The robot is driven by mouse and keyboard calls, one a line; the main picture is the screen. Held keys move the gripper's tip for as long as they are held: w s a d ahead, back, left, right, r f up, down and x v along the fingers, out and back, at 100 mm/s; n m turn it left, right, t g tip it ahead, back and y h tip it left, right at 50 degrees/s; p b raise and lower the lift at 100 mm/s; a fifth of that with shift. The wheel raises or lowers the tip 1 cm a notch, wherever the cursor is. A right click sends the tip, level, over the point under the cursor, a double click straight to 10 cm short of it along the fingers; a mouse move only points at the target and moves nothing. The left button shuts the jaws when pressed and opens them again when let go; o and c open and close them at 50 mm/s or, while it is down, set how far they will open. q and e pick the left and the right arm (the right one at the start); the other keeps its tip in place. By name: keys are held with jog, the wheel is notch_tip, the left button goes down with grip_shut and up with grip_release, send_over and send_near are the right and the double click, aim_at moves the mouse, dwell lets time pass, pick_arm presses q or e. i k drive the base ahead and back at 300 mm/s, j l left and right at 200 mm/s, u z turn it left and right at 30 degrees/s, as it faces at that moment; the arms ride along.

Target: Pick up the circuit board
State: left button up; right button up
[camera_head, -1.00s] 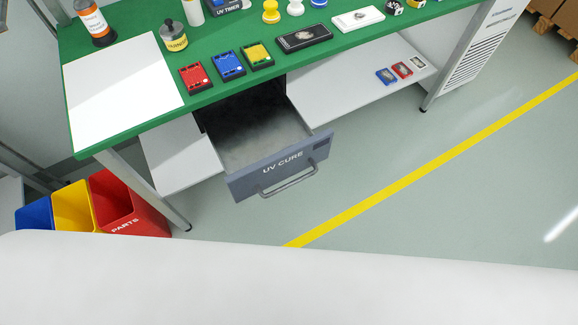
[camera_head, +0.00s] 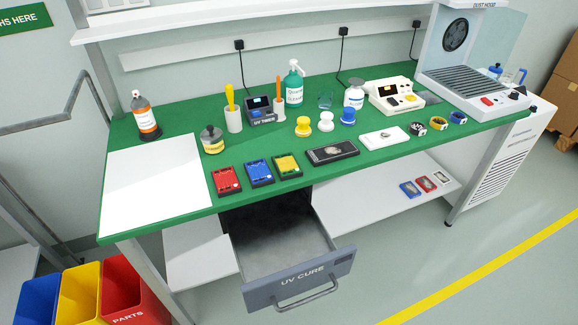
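I cannot tell for sure which thing is the circuit board. A red flat unit (camera_head: 227,180), a blue flat unit (camera_head: 260,173) and a yellow flat unit (camera_head: 288,166) with dark edges lie in a row at the front of the green bench (camera_head: 185,222). Small flat blue (camera_head: 410,188), red (camera_head: 425,184) and white (camera_head: 440,178) pieces lie on the lower shelf (camera_head: 375,215). Their details are too small to read. Neither of my grippers is in view.
An open, seemingly empty UV CURE drawer (camera_head: 302,279) juts out below the bench front. A white sheet (camera_head: 155,186) covers the bench's left end. A dust hood (camera_head: 455,45) stands at the right. Blue, yellow and red bins (camera_head: 118,290) stand at the lower left.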

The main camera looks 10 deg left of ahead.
aim_at(287, 165)
jog(key=j+z, duration=0.4)
jog(key=k+j+z, duration=0.15)
jog(key=j+z, duration=0.2)
jog(key=k+j+z, duration=0.15)
jog(key=j+z, duration=0.25)
jog(key=j, duration=0.1)
